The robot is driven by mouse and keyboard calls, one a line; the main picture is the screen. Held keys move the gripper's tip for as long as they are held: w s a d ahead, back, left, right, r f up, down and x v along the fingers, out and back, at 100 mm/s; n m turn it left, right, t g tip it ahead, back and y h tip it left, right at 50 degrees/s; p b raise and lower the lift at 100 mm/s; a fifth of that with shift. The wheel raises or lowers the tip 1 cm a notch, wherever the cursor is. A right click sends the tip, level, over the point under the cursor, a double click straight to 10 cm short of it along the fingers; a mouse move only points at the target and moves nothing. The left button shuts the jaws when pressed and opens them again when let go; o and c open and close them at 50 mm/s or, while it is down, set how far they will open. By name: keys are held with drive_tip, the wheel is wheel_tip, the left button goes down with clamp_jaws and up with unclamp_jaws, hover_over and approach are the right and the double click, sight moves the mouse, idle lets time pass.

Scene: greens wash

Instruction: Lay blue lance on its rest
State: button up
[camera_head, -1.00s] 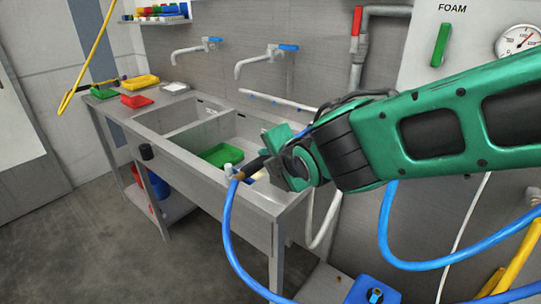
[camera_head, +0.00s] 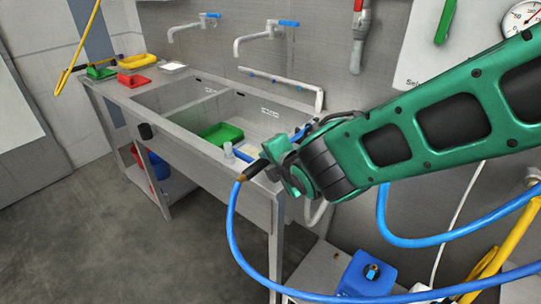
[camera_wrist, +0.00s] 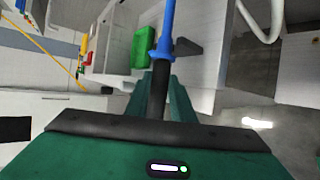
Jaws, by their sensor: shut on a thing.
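My gripper (camera_head: 276,165) is shut on the blue lance (camera_head: 254,170) above the front right corner of the sink bench (camera_head: 185,135). The lance's dark end with a brass fitting sticks out to the left, joined to a blue hose (camera_head: 233,225). In the wrist view the lance (camera_wrist: 166,35) runs between the fingers (camera_wrist: 160,88), dark near the jaws and blue beyond. A bit of blue shows behind my wrist in the head view. I cannot tell for certain which fixture is the rest.
A small pale cup-like thing (camera_head: 228,150) stands on the bench's front rim, close left of the lance. A green tray (camera_head: 221,134) lies in the right basin. A blue canister (camera_head: 368,275) stands at lower right.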

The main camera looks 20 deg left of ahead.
drive_tip(key=shift+f, duration=0.1)
drive_tip(key=o, duration=0.8)
drive_tip(key=shift+c, duration=0.2)
drive_tip(key=v, duration=1)
drive_tip(key=shift+d, duration=0.3)
drive_tip(key=shift+s, duration=0.15)
